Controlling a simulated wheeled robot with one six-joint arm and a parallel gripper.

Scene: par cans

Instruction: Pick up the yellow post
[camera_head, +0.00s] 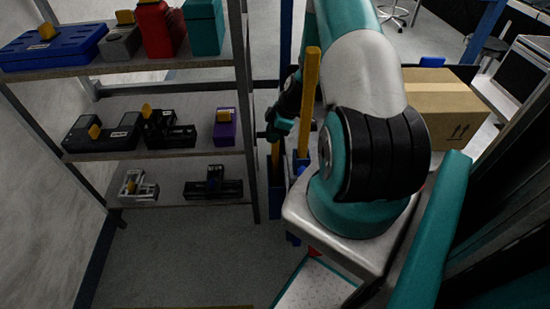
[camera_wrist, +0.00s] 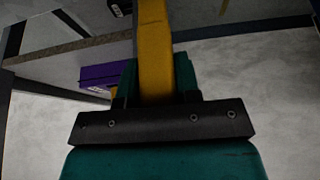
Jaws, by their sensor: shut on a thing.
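My gripper (camera_head: 277,124) is left of the arm in the head view, beside the shelf rack. In the wrist view its jaws are shut on a yellow post (camera_wrist: 154,60), which runs out from between them to the top edge. In the head view a short yellow length of post (camera_head: 275,155) shows just below the jaws, above a dark blue holder (camera_head: 277,192). A second, taller yellow post (camera_head: 309,95) stands upright just right of the gripper, with a blue part (camera_head: 300,160) at its foot. I cannot tell whether the held post's lower end is inside the holder.
The shelf rack (camera_head: 200,155) at left carries a blue case (camera_head: 50,50), a red can (camera_head: 160,32), a teal box (camera_head: 203,30), black tools and a purple box (camera_head: 225,128). This box also shows in the wrist view (camera_wrist: 100,77). A cardboard box (camera_head: 445,108) is at right.

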